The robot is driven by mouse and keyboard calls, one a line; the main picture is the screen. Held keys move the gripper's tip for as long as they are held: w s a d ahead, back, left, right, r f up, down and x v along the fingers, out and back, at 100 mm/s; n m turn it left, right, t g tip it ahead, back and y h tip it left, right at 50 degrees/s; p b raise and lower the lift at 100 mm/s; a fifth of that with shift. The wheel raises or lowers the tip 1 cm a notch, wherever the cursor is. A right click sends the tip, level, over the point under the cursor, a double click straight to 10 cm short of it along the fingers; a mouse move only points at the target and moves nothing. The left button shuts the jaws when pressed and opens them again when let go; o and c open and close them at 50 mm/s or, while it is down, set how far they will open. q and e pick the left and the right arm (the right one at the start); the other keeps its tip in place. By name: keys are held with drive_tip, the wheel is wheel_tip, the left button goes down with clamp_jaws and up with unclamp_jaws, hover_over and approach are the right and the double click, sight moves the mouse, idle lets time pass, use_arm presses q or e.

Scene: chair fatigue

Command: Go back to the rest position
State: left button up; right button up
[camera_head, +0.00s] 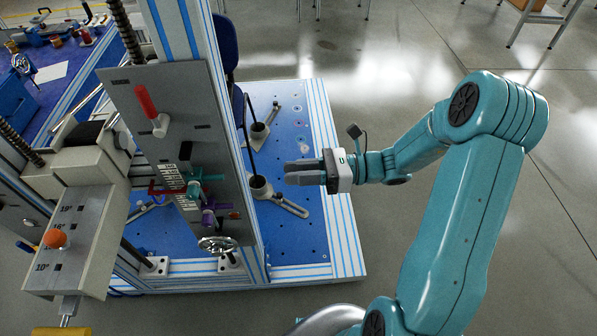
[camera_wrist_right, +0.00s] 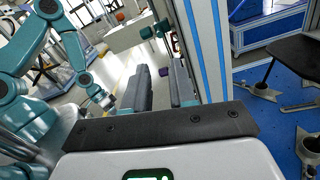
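My right gripper (camera_head: 303,172) reaches in from the right and points left toward the test rig. Its two grey fingers are apart with nothing between them. In the right wrist view the fingers (camera_wrist_right: 161,88) also show an empty gap. The gripper hangs in front of the rig, clear of its grey control panel (camera_head: 160,95). A teal arm of mine (camera_wrist_right: 72,48) shows at the left of the right wrist view. Its far end is too small to tell a gripper state. My left gripper does not show in the head view.
The panel carries a red handle (camera_head: 147,100), a teal handle (camera_head: 196,175), a purple knob (camera_head: 209,219) and a metal handwheel (camera_head: 217,244). An orange knob (camera_head: 55,238) sits on a grey box at left. The blue rig base (camera_head: 297,130) lies behind my gripper. Floor (camera_head: 380,60) is open beyond.

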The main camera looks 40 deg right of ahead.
idle(0.5)
drive_tip(key=s+a+f+n+g+h, duration=0.3)
drive_tip(key=s+a+f+n, duration=0.1)
drive_tip(key=f+n, duration=0.4)
drive_tip(key=s+a+f+n+g+h, duration=0.3)
drive_tip(key=a+f+n, duration=0.3)
drive_tip(key=f+n, duration=0.2)
drive_tip(key=s+a+f+n+g+h, duration=0.3)
drive_tip(key=f+n, duration=0.6)
drive_tip(key=f, duration=0.3)
drive_tip(key=s+a+h, duration=0.1)
drive_tip(key=a+h, duration=0.1)
drive_tip(key=shift+s+a+g, duration=0.3)
drive_tip(key=shift+s+a, duration=0.05)
drive_tip(key=shift+s, duration=0.05)
drive_tip(key=shift+f, duration=0.15)
